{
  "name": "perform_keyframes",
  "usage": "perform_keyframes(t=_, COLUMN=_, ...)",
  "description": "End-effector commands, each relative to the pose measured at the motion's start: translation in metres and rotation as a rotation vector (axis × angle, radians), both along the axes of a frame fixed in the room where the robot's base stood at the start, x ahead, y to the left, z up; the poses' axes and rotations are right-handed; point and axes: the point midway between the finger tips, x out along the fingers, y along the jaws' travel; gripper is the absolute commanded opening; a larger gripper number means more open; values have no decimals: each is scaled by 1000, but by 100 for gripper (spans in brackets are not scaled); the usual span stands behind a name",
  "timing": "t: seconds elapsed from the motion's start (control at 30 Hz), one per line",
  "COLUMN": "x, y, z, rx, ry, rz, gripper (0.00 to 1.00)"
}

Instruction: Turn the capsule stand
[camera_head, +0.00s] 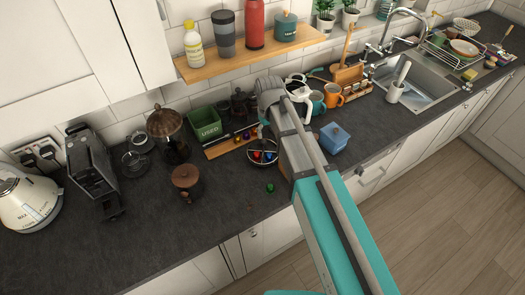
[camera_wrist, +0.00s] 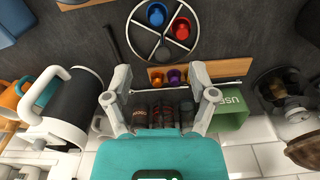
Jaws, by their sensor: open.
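The capsule stand (camera_head: 262,163) is a round, divided ring on the worktop, just left of my forearm in the head view. In the wrist view the stand (camera_wrist: 129,22) lies beyond my fingertips, cut by the top edge. A blue capsule (camera_wrist: 156,14) and a red capsule (camera_wrist: 181,29) sit in separate compartments. My gripper (camera_wrist: 163,72) is open, with its fingers spread wide and nothing between them. It appears apart from the stand. In the head view my arm hides most of the gripper and part of the stand's right side.
A wooden strip with an orange capsule (camera_wrist: 157,88) and a purple capsule (camera_wrist: 174,77) lies beside the stand. A green box marked USED (camera_head: 207,130) stands behind left. A loose green capsule (camera_head: 270,187) lies in front. A blue box (camera_head: 334,138) stands right. The front worktop is mostly clear.

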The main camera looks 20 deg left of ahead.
Motion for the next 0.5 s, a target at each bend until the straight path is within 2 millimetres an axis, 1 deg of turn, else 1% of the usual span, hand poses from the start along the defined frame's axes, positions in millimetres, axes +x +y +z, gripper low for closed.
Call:
perform_keyframes(t=0.13, x=2, y=2, z=6, rx=0, ry=0, rz=43, gripper=70)
perform_keyframes(t=0.27, x=5, y=5, z=15, rx=1, ry=1, rz=138, gripper=70)
perform_keyframes(t=0.5, x=15, y=15, z=38, rx=3, ry=2, rz=413, gripper=70)
